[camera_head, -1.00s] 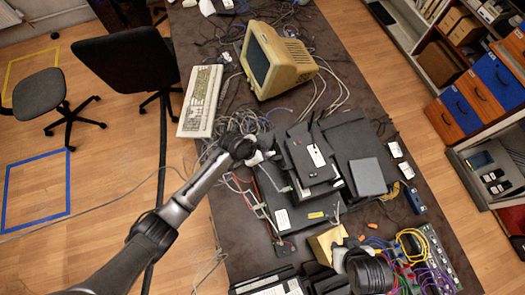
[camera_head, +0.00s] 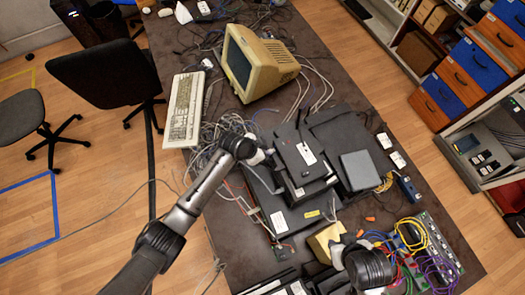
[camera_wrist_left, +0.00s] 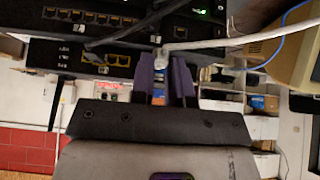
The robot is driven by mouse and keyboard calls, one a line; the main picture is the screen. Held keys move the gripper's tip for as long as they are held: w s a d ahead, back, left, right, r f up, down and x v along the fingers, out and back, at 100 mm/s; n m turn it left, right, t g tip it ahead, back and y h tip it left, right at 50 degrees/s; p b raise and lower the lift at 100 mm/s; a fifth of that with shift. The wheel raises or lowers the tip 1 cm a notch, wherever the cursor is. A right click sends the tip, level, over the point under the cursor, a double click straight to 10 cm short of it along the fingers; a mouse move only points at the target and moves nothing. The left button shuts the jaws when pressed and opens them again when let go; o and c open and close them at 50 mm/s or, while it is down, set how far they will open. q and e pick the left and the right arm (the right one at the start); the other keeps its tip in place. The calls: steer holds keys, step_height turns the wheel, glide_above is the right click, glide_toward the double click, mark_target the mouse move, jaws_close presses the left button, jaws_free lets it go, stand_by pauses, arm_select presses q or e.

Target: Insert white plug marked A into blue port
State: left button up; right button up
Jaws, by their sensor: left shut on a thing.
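My left gripper (camera_head: 264,160) is at the left side of a stack of black network boxes (camera_head: 301,160). In the left wrist view its purple fingers (camera_wrist_left: 163,80) are shut on a small pale plug (camera_wrist_left: 158,70), largely hidden between them. A whitish cable (camera_wrist_left: 215,43) runs from there to the right. The plug's marking cannot be read. The fingertips are close to the port faces of the black boxes (camera_wrist_left: 130,28); contact cannot be told. I cannot make out a blue port. My right gripper (camera_head: 337,257) is beside a yellowish block (camera_head: 322,243); its fingers are unclear.
Tangled cables (camera_head: 222,135) lie left of the boxes. A keyboard (camera_head: 186,110) and a beige monitor (camera_head: 255,62) stand further back. Colourful cables and a patch panel (camera_head: 440,245) are at the right front. A dark grey box (camera_head: 361,168) lies right of the stack.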

arm_select(q)
jaws_close()
steer(key=shift+w+d, duration=0.35)
steer(key=shift+d, duration=0.4)
stand_by(1.9)
steer(key=o, duration=0.7)
jaws_free()
steer(key=b+v, duration=0.2)
steer(key=v, duration=1.1)
steer(key=shift+s+a+r, duration=0.15)
steer(key=shift+a+r, duration=0.05)
steer(key=shift+r, duration=0.1)
